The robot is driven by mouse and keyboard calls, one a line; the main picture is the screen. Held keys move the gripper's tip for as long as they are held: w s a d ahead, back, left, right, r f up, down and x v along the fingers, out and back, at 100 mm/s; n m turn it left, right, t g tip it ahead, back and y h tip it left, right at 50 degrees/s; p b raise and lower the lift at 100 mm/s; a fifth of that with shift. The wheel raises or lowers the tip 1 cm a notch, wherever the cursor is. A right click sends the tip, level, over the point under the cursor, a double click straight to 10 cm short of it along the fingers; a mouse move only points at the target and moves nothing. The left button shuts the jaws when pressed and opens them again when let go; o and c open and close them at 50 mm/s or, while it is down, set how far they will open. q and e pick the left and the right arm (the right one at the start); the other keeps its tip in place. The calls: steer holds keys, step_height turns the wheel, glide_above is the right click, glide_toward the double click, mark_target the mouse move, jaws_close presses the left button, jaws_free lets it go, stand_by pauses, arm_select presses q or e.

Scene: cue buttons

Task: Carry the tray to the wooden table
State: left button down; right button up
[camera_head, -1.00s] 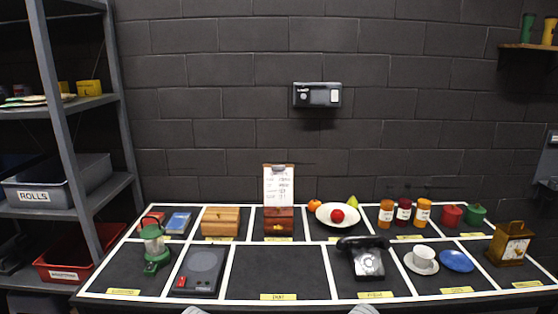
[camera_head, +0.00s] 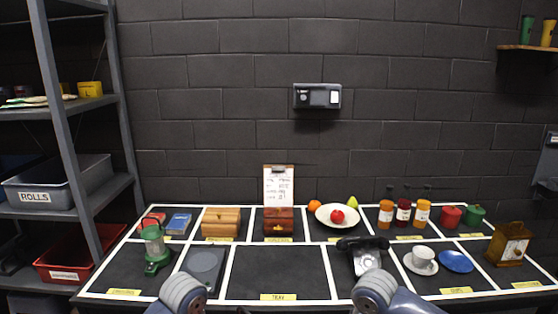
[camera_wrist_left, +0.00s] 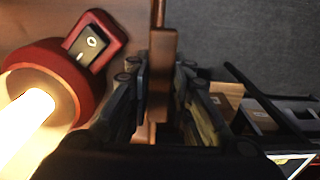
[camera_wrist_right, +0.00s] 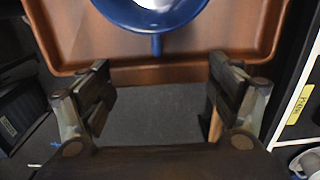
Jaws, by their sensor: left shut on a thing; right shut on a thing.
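The brown tray shows in part in the left wrist view (camera_wrist_left: 163,45) and the right wrist view (camera_wrist_right: 180,72). It is not visible in the head view. My left gripper (camera_wrist_left: 160,85) is shut on the tray's edge. A red lamp (camera_wrist_left: 75,75) with a glowing white cylinder and a switch is on the tray beside it. My right gripper (camera_wrist_right: 165,90) is shut on the tray at its near side, though its fingers look spread and the contact is unclear. A blue round-rimmed object (camera_wrist_right: 155,18) is on the tray. No wooden table can be made out.
A black table (camera_head: 278,268) with white-lined compartments stands ahead; the one labelled "TRAY" (camera_head: 278,297) is empty. A grey shelf (camera_head: 75,130) stands left.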

arm_select(q)
steer(key=s+r, duration=0.3)
steer(key=r, duration=1.3)
steer(key=shift+s+r, duration=0.2)
steer(key=shift+r, duration=0.15)
arm_select(e)
steer(key=s+r, duration=0.1)
steer(key=r, duration=0.7)
steer(key=s+r, duration=0.2)
steer(key=r, duration=0.6)
steer(key=shift+s+r, duration=0.25)
steer(key=shift+r, duration=0.1)
steer(key=shift+a, duration=0.15)
